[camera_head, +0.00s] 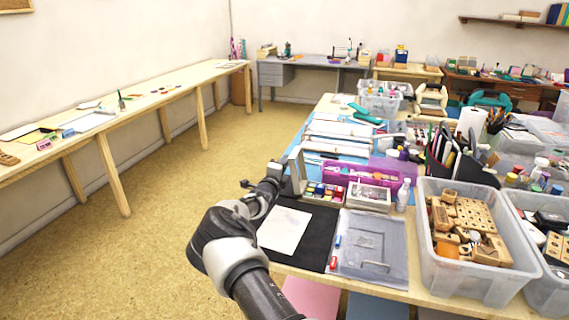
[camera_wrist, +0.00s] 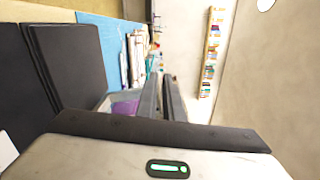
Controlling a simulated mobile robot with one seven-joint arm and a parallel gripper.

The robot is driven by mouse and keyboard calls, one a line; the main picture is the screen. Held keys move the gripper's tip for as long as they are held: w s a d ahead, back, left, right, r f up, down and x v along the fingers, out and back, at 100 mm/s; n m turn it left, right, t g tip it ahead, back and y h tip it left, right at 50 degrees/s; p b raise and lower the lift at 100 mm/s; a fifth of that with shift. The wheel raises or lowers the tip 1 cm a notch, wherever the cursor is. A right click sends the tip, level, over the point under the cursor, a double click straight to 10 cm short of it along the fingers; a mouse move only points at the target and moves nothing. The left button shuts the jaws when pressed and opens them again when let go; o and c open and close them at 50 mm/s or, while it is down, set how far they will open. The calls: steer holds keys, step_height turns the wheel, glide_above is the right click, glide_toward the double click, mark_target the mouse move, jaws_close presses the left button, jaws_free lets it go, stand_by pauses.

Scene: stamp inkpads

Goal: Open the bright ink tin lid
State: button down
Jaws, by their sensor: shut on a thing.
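The bright ink tin (camera_head: 325,192) sits on the table, with several coloured ink pads showing inside. Its grey lid (camera_head: 297,170) stands up at the tin's left side, about upright. My gripper (camera_head: 281,172) is at the lid's left edge, shut on the lid. In the wrist view my gripper (camera_wrist: 161,98) shows its two fingers close together, and the contact itself is hard to see. My arm hides part of the table's front left.
A white sheet (camera_head: 284,229) lies on the black mat (camera_head: 310,252) below my gripper. A magenta tray (camera_head: 388,183) and a metal tin with pale contents (camera_head: 368,196) stand to the right. A clear bin of wooden blocks (camera_head: 455,275) is further right.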

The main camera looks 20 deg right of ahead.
steer(key=shift+s+f, duration=0.15)
steer(key=shift+f, duration=0.3)
steer(key=c, duration=2)
jaws_free()
steer(key=shift+r, duration=0.25)
steer(key=p+v, duration=0.3)
steer(key=v, duration=1.4)
steer(key=shift+s+a, duration=0.15)
